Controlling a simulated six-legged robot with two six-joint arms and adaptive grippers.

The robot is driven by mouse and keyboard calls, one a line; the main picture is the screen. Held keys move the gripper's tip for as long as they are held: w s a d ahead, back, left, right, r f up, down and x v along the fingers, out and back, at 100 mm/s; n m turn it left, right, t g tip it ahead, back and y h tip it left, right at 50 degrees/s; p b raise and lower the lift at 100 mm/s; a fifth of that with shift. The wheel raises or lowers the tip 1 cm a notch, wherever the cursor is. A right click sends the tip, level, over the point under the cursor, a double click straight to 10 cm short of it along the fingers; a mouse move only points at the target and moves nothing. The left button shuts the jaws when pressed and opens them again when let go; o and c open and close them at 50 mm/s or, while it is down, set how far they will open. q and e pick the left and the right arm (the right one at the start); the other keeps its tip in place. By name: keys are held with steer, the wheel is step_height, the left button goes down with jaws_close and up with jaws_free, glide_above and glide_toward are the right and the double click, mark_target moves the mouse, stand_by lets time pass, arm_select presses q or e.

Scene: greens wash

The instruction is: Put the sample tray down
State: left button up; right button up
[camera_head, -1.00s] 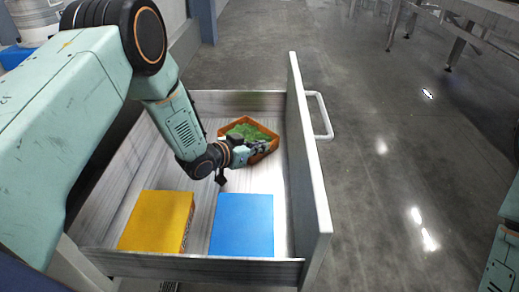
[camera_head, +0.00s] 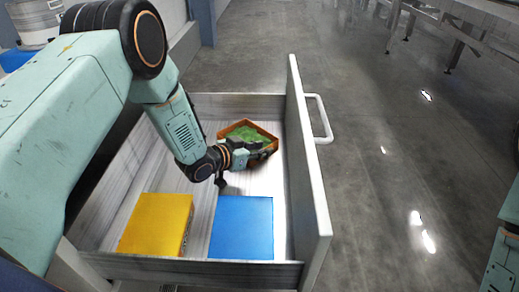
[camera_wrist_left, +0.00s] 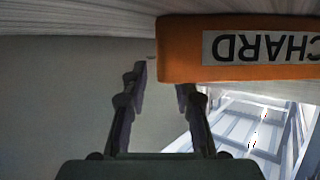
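The sample tray, an orange box (camera_head: 222,134) filled with green leaves (camera_head: 246,137), sits toward the far right of the drawer. In the left wrist view its orange wall (camera_wrist_left: 182,50) has a label reading CHARD, upside down, and appears to rest on the wood-grained drawer floor at the top. My left gripper (camera_head: 264,152) is at the tray's near side. In the left wrist view my left gripper (camera_wrist_left: 163,80) is open: one finger stands outside the tray's end with a small gap, and the other fingertip is hidden behind the tray. My right gripper is out of view.
The open drawer (camera_head: 180,268) has a tall front panel (camera_head: 308,170) with a white handle (camera_head: 322,118) on the right. A yellow box (camera_head: 155,224) and a blue box (camera_head: 242,227) occupy its near part. Bare drawer floor lies between them and the tray.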

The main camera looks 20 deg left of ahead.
arm_select(q)
steer(key=v, duration=0.2)
steer(key=p+v, duration=0.1)
steer(key=v, duration=0.1)
steer(key=p+v, duration=0.1)
steer(key=v, duration=0.1)
steer(key=shift+a+r, duration=0.1)
steer(key=shift+r, duration=0.25)
steer(key=shift+s+a+r+p, duration=0.2)
steer(key=shift+s+p, duration=0.2)
steer(key=shift+s, duration=0.2)
